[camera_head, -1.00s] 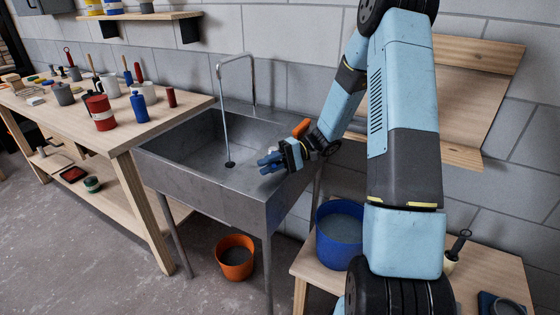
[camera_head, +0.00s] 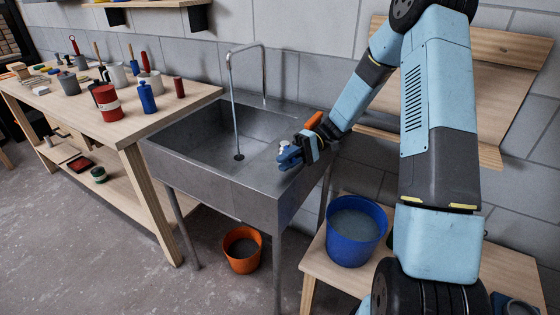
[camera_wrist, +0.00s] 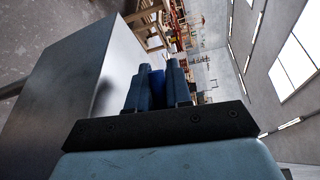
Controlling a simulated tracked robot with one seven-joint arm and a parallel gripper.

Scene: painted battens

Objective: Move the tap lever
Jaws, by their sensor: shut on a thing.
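The grey tap (camera_head: 263,75) arches over the steel sink (camera_head: 205,140), and a thin stream runs straight down from its spout to the drain (camera_head: 238,157). My gripper (camera_head: 284,155) is low at the sink's right-hand end. Most of that piece is hidden between the fingers. A small pale part (camera_head: 284,145) shows beside the fingers in the head view. How far the lever is turned cannot be told.
A blue bucket (camera_head: 355,232) stands on a low wooden bench right of the sink. An orange bucket (camera_head: 243,250) stands on the floor below. A workbench (camera_head: 150,125) at the left holds cans, bottles and tools. A wooden shelf is on the wall behind my arm.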

